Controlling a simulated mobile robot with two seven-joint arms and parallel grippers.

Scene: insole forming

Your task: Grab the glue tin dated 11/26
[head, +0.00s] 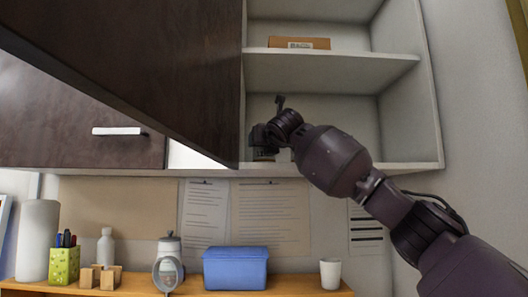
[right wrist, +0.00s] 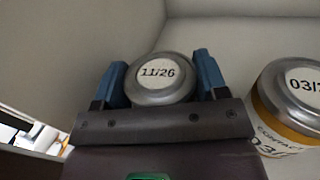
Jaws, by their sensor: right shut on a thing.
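The glue tin dated 11/26 (right wrist: 158,78) has a round silver lid with a white label and shows in the right wrist view. My right gripper (right wrist: 162,82) has one blue finger on each side of this tin and is shut on it. In the head view, my right gripper (head: 262,142) is inside the open cabinet at its lower shelf, and the tin is mostly hidden there. A second tin (right wrist: 288,95), with a yellow and white side and a lid reading "03/" before the frame edge, stands to the right, apart from the gripper. My left gripper is not in view.
The dark cabinet door (head: 140,65) hangs open at the left of the shelves. A cardboard box (head: 299,43) sits on the upper shelf (head: 330,70). Below, a wooden counter holds a blue box (head: 235,268), a white cup (head: 330,273) and a pen holder (head: 64,265).

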